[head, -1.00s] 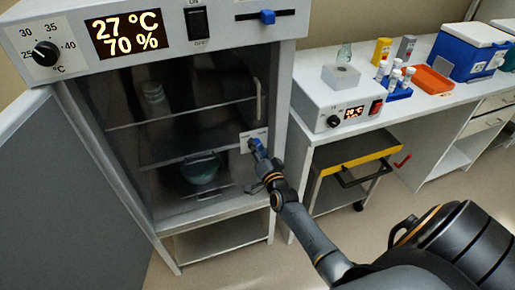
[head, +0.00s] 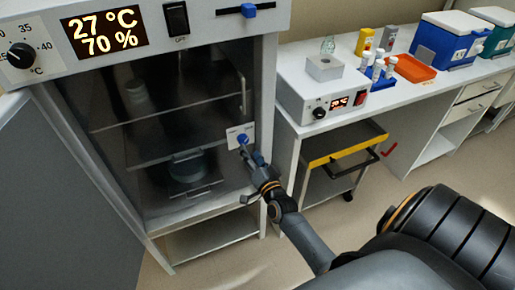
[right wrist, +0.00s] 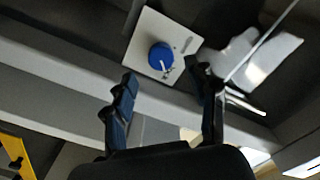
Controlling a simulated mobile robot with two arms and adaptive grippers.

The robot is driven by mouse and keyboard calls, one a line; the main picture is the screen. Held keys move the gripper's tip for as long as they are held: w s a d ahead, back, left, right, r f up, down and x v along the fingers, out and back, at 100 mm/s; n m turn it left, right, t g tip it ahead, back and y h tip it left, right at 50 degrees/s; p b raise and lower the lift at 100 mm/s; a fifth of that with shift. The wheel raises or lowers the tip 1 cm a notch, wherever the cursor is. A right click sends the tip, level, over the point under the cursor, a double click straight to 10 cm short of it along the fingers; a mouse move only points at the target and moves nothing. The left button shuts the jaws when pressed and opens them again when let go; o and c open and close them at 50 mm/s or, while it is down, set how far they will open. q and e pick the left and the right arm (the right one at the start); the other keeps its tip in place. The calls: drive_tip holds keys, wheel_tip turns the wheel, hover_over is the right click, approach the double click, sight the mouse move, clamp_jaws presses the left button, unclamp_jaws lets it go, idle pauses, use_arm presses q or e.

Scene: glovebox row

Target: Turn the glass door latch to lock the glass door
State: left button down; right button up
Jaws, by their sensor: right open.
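The glass door (head: 160,120) stands closed across the cabinet front, with shelves behind it. Its latch is a blue knob (head: 242,138) on a white plate (head: 233,134) at the door's right edge. In the right wrist view the round blue latch knob (right wrist: 160,55) sits on the white plate (right wrist: 183,30), which carries small markings. My right gripper (head: 252,164) is open and empty just below and in front of the latch. In the right wrist view its two fingers (right wrist: 161,76) point toward the knob, one on each side in the picture, apart from it. My left gripper is out of view.
A grey outer door (head: 55,200) stands open at the left. Above the glass are a 27 °C display (head: 104,31) and a blue slider (head: 249,10). At right, a bench (head: 400,102) holds a heater box (head: 310,90) and tubes. A yellow-edged cart (head: 345,152) stands below.

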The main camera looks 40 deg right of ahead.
drive_tip(key=v, duration=0.6)
drive_tip(key=shift+s, duration=0.2)
drive_tip(key=s+a+f+n+g+y, duration=0.1)
drive_tip(key=s+a+f+n+g, duration=0.3)
drive_tip(key=f, duration=0.6)
drive_tip(key=s+a+f+n+g+y, duration=0.15)
drive_tip(key=s+f, duration=0.35)
drive_tip(key=f, duration=0.5)
drive_tip(key=s+a+f+n+g+y, duration=0.25)
drive_tip(key=s+a+f, duration=0.2)
drive_tip(key=f, duration=0.55)
drive_tip(key=s+f+n+g, duration=0.3)
drive_tip(key=s+f, duration=0.4)
drive_tip(key=s, duration=0.7)
drive_tip(key=s+a+f+n+g, duration=0.1)
drive_tip(key=s+f+n+g, duration=0.2)
drive_tip(key=s, duration=1)
wheel_tip(320, 180, down, 4)
drive_tip(key=shift+s+g+h, duration=0.3)
drive_tip(key=shift+s+g, duration=0.1)
drive_tip(key=shift+g, duration=0.8)
drive_tip(key=shift+a, duration=0.15)
drive_tip(key=shift+c, duration=0.4)
